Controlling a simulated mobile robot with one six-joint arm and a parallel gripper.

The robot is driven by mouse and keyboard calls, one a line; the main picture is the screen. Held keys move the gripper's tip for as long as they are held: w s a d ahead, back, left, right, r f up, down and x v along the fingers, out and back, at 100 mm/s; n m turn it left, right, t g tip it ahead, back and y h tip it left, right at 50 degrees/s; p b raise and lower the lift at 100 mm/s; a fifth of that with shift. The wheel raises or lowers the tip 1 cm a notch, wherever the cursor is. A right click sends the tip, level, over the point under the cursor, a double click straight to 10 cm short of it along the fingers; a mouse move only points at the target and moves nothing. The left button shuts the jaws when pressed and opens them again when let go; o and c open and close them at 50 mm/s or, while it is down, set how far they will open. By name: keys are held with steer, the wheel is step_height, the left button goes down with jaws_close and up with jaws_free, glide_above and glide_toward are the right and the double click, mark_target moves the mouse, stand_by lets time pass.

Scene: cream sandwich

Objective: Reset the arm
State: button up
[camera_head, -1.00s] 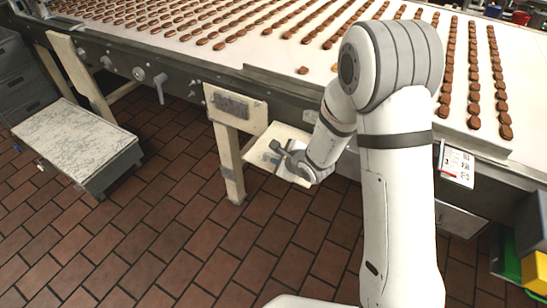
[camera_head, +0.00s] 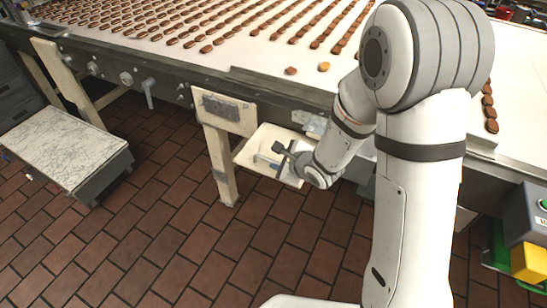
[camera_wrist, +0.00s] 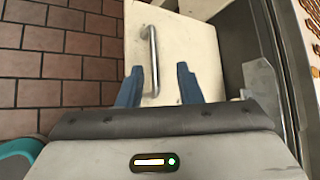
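My gripper (camera_head: 279,155) is beside the conveyor's front side, above a low cream panel. The same cream panel (camera_head: 262,140) shows in the head view. My arm is bent, with the forearm reaching down and left from the large elbow joint.
A conveyor (camera_head: 190,55) with rows of brown biscuits runs across the back. A cream leg (camera_head: 222,165) stands left of my gripper. A low marble-topped platform (camera_head: 62,147) is at the left, a yellow box (camera_head: 528,262) at the right. The brick floor (camera_head: 150,230) is clear.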

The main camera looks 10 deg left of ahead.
steer(key=shift+s+d+r, duration=0.25)
steer(key=shift+s+r, duration=0.05)
steer(key=s+d+r+n+h, duration=0.25)
steer(key=d+r+n, duration=0.2)
steer(key=d, duration=0.35)
steer(key=s+d+r+n+h, duration=0.1)
steer(key=d+r+n+h, duration=0.35)
steer(key=d, duration=0.35)
steer(key=s+d+r+n+g, duration=0.2)
steer(key=s+n, duration=0.3)
steer(key=s, duration=0.3)
steer(key=s+d+r+n+g, duration=0.3)
steer(key=s+d+r+n, duration=0.1)
steer(key=s, duration=0.5)
steer(key=shift+r+n, duration=0.3)
steer(key=shift+n, duration=0.2)
